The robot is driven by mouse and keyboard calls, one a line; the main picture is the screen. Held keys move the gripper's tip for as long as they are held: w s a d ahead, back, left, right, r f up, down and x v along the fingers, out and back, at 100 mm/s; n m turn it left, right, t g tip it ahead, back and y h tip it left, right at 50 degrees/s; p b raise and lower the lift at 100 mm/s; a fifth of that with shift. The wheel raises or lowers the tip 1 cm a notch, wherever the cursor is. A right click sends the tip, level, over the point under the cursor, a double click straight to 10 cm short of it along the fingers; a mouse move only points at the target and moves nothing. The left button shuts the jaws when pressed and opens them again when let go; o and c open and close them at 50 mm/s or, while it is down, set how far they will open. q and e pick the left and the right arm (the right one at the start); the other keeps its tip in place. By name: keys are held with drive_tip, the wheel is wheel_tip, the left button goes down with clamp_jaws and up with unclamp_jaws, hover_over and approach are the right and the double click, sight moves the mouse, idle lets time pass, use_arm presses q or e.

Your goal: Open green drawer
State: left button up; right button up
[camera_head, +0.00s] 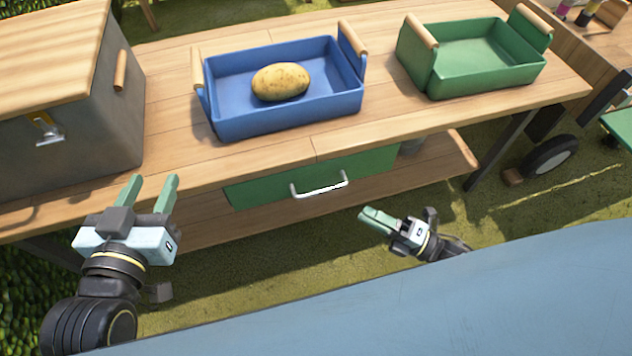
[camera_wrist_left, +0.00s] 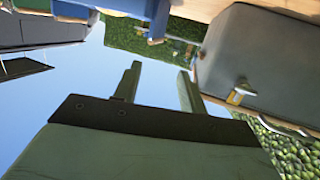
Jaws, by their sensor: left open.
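The green drawer (camera_head: 265,187) sits under the wooden tabletop in the head view and looks shut. Its silver bar handle (camera_head: 319,187) is on the front face. My left gripper (camera_head: 152,183) is open and empty, left of the drawer and in front of the table edge. Its two fingers also show in the left wrist view (camera_wrist_left: 158,82), apart with nothing between them. My right gripper (camera_head: 366,216) is to the right of the handle and a little lower, apart from it. Its fingers overlap in the view, so their opening is unclear.
A blue tray (camera_head: 285,118) holding a potato (camera_head: 280,82) and an empty green tray (camera_head: 490,82) stand on the table (camera_head: 400,117). A grey box with a wooden lid (camera_head: 75,125) stands at the left. A lower shelf (camera_head: 215,220) runs below the drawer.

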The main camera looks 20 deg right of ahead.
sight(320, 191)
use_arm(q)
wheel_tip(320, 191, up, 9)
drive_tip(key=s+d+t+h+b, duration=0.1)
drive_tip(key=t+h+b, duration=0.1)
drive_tip(key=t, duration=0.4)
drive_tip(key=shift+d, duration=0.25)
use_arm(e)
drive_tip(key=shift+x, duration=6.55)
drive_tip(key=shift+s+r, duration=0.1)
clamp_jaws()
